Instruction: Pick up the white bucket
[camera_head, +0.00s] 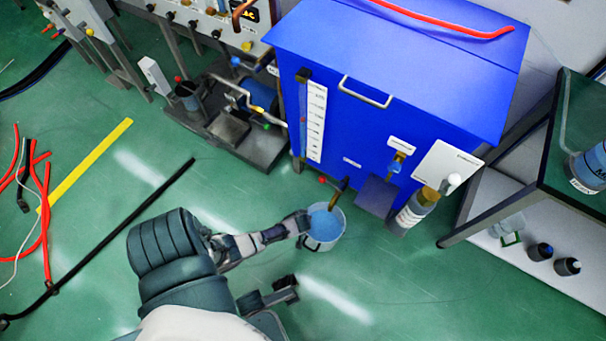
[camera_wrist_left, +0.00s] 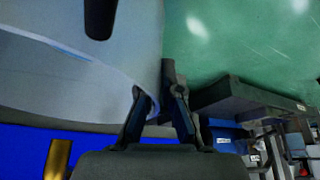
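The white bucket (camera_head: 325,240) stands at the front of the blue cabinet, below a brass tap, with something blue inside. My left gripper (camera_head: 303,222) is at the bucket's left rim. In the left wrist view, the white bucket (camera_wrist_left: 60,85) fills the upper left. The left gripper's fingers (camera_wrist_left: 157,85) lean inward on either side of the bucket's rim and look shut on it; the exact contact is partly hidden. My right gripper (camera_head: 291,286) is low over the floor, nearer me and apart from the bucket. Its finger opening is too small to judge.
The blue cabinet (camera_head: 390,85) stands just behind the bucket. A bottle (camera_head: 416,208) stands to the bucket's right. A shelf unit (camera_head: 560,130) is at far right. Red hoses (camera_head: 45,205) and a black rod (camera_head: 120,240) lie at left. Green floor is free right of my right gripper.

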